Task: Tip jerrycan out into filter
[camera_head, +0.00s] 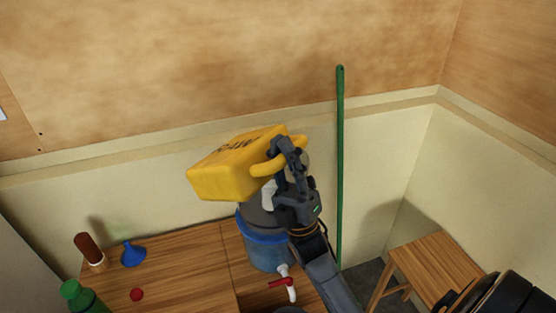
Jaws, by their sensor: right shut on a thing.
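The yellow jerrycan (228,170) is tilted on its side in the air. My right gripper (284,158) is shut on its handle, at the jerrycan's right end. Below it stands the filter (262,252), a blue container with a grey upper part and a red-handled white tap (286,283). The jerrycan and my arm hide the filter's top, so I cannot tell whether anything flows into it. My left gripper is not in view.
On the wooden table (190,275) are a blue funnel (132,256), a brown bottle (89,250), a green bottle (80,297) and a small red object (136,294). A green pole (340,170) leans at the wall. A wooden stool (432,262) stands right.

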